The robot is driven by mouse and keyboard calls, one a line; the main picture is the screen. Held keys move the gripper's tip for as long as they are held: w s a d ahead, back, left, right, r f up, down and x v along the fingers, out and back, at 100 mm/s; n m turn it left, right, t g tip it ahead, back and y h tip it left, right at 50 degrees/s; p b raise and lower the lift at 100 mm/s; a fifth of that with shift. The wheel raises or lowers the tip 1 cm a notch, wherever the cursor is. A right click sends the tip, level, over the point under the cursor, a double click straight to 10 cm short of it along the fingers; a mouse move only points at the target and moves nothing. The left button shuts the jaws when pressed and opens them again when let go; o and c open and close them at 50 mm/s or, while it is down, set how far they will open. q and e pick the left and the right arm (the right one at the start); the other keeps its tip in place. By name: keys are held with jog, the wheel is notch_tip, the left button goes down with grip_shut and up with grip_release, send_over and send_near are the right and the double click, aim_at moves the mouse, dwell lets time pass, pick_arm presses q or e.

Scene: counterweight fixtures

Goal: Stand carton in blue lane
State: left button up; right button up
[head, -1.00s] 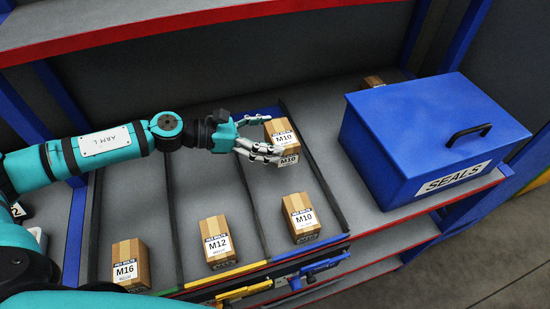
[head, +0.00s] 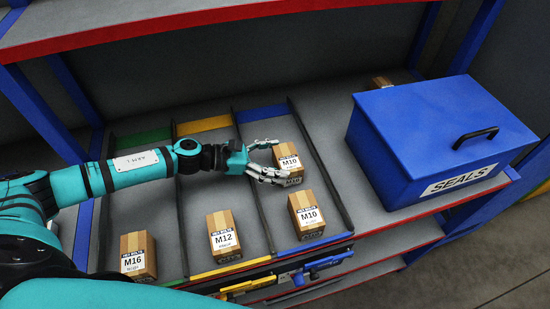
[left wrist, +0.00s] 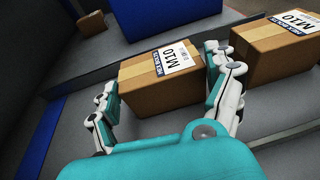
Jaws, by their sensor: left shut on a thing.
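A brown M10 carton (head: 288,157) is between the fingers of my left gripper (head: 270,166), over the blue lane (head: 262,112), behind another M10 carton (head: 306,215) at its front. In the left wrist view the held carton (left wrist: 160,83) sits between my fingers (left wrist: 165,95), label up and roughly upright. I cannot tell whether its underside touches the lane floor. The front M10 carton (left wrist: 275,45) is close beside it at the right there, with a gap between them. My right gripper is not in view.
An M12 carton (head: 223,237) stands in the yellow lane and an M16 carton (head: 138,256) in the green lane. Dark dividers (head: 325,170) bound the lanes. A blue SEALS box (head: 430,135) stands to the right. A red-edged shelf (head: 190,28) hangs above.

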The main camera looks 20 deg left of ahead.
pick_arm(q)
jog(key=shift+f, duration=0.2)
jog(key=o, duration=1.4)
jog(key=shift+o, duration=0.2)
jog(key=shift+r, duration=0.2)
jog(key=shift+a+r, duration=0.1)
jog(key=b+v, duration=0.2)
jog(key=v, duration=0.3)
jog(key=b+v, duration=0.3)
jog(key=v, duration=0.2)
jog(key=shift+s+a, duration=0.25)
jog(key=shift+a, duration=0.1)
jog(key=shift+s+a+r, duration=0.2)
jog(key=shift+a+r, duration=0.05)
jog(key=shift+a, duration=0.1)
